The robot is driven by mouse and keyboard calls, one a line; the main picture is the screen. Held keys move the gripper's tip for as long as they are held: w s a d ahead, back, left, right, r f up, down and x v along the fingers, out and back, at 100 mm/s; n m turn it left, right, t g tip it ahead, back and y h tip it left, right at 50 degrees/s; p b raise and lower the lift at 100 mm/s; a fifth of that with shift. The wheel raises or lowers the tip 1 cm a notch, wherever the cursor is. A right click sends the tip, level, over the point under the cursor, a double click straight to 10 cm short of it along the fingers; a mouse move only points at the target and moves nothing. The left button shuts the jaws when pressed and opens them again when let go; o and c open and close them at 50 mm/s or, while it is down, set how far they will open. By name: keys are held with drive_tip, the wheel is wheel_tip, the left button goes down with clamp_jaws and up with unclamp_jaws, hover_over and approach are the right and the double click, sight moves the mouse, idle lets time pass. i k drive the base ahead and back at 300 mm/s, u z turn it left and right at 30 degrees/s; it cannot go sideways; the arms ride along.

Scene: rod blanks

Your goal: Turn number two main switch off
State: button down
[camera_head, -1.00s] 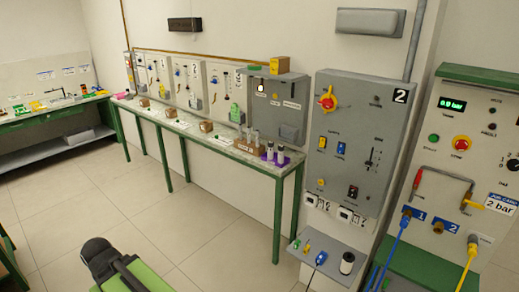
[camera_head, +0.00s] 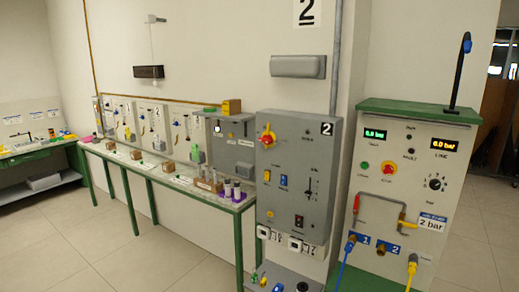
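The grey wall panel (camera_head: 295,175) with a "2" plate (camera_head: 326,129) at its top right is right of the middle in the head view. A rotary switch (camera_head: 267,137), red on yellow, sits at its upper left and looks like the main switch. The handle's exact angle is too small to tell. Blue and yellow small switches (camera_head: 276,181), a slider (camera_head: 309,188) and a dark rocker (camera_head: 299,221) sit lower on the panel. My gripper is not in view.
A green-topped cabinet (camera_head: 400,180) with two lit displays, a red button (camera_head: 387,171) and blue and yellow hoses stands to the right. A long green-edged bench (camera_head: 165,170) with several panels runs left. A small shelf (camera_head: 280,279) is below panel two. Floor at left is open.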

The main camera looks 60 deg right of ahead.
sight(267, 138)
drive_tip(key=z, duration=0.25)
drive_tip(key=i, duration=0.95)
drive_tip(key=u, duration=0.05)
